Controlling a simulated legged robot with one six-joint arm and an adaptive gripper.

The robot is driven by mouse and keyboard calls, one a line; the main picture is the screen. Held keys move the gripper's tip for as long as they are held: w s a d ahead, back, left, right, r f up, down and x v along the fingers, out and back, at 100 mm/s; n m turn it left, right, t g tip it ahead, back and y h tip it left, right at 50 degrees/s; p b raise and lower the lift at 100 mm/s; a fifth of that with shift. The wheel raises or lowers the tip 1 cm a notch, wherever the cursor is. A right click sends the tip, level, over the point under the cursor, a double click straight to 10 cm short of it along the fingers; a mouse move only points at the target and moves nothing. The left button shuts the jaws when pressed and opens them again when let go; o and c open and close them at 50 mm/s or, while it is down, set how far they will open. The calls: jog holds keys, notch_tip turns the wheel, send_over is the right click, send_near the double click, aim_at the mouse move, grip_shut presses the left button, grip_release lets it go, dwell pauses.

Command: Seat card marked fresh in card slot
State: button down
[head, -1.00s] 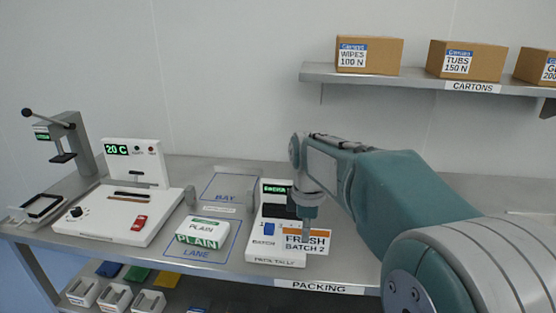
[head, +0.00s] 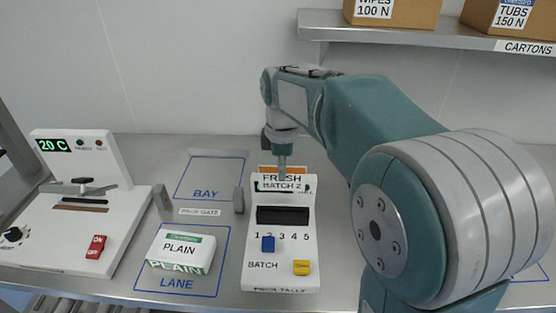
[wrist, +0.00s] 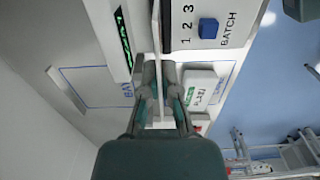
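The card marked FRESH BATCH 2 (head: 269,178), white with an orange top band, is upright at the top end of the white pack tally unit (head: 255,222). My gripper (head: 282,175) points down and is shut on the card's upper part. The dark card slot (head: 262,188) shows just below the lettering. I cannot tell whether the card's lower edge is inside it or above it. In the wrist view my gripper's fingers (wrist: 160,75) are close together, and the card is edge-on and hard to make out.
Blue and yellow buttons (head: 301,267) are on the tally. A sealer (head: 60,225) stands further left. A carton shelf (head: 430,38) hangs above right.

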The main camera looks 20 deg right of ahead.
aim_at(282, 189)
jog(key=shift+s+d, duration=0.1)
jog(key=shift+f, duration=2.95)
jog(key=shift+f, duration=2.45)
jog(key=c, duration=0.7)
grip_release()
notch_tip(282, 189, up, 12)
jog(key=shift+f, duration=0.1)
